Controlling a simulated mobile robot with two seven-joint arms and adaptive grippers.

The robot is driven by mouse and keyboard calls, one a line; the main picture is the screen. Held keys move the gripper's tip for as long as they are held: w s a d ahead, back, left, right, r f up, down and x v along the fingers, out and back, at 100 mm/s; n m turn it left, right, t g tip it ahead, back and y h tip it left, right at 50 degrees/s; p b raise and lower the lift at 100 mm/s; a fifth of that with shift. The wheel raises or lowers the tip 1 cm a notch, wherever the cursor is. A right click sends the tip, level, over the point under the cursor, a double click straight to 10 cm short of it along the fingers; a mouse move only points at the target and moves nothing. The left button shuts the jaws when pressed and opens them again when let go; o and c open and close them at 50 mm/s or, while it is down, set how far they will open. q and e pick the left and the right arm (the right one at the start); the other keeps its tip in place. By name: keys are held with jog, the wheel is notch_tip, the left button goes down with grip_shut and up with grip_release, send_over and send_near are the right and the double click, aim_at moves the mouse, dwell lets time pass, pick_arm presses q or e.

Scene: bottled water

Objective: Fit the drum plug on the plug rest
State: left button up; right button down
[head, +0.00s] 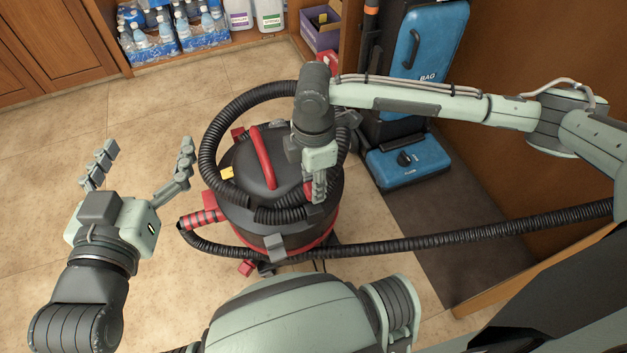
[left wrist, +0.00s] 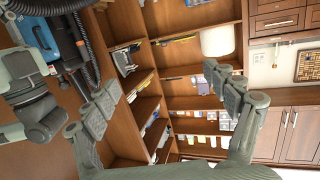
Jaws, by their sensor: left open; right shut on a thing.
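A black and red drum vacuum (head: 250,160) stands on the tiled floor in the middle of the head view. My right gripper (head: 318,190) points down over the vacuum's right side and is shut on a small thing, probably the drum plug. The fingers hide most of it; a bit of red shows beside them. I cannot tell whether the thing touches the vacuum. I cannot make out the plug rest. My left gripper (head: 146,148) is open and empty, left of the vacuum and apart from it. Its spread fingers also show in the left wrist view (left wrist: 165,103).
A black hose (head: 450,238) runs around the vacuum and off to the right. A blue and black machine (head: 408,165) stands behind right. A low shelf (head: 235,40) at the back holds bottled water (head: 150,45) and jugs. The floor at left is clear.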

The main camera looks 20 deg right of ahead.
aim_at(314, 206)
jog(key=shift+f+b, duration=0.65)
jog(key=shift+b, duration=0.05)
jog(key=shift+f, duration=0.15)
notch_tip(314, 206, down, 2)
jog(key=b, duration=0.3)
pick_arm(q)
jog(key=s+r+t+h, duration=0.2)
jog(key=r+t, duration=0.3)
jog(key=r, duration=0.2)
jog(key=s+d+r+t+h, duration=0.1)
jog(key=s+r+t, duration=0.2)
jog(key=r+t, duration=0.2)
jog(key=shift+r+h+b, duration=0.3)
jog(key=shift+r+h, duration=0.1)
jog(key=shift+r, duration=1.25)
pick_arm(e)
jog(key=shift+f, duration=0.25)
pick_arm(q)
jog(key=shift+d+r+p, duration=0.1)
jog(key=shift+r+p, duration=1.6)
jog(key=shift+p, duration=0.05)
pick_arm(e)
jog(key=shift+f, duration=0.6)
jog(key=c, duration=1.1)
grip_release()
jog(key=shift+o, duration=0.2)
jog(key=shift+r, duration=0.1)
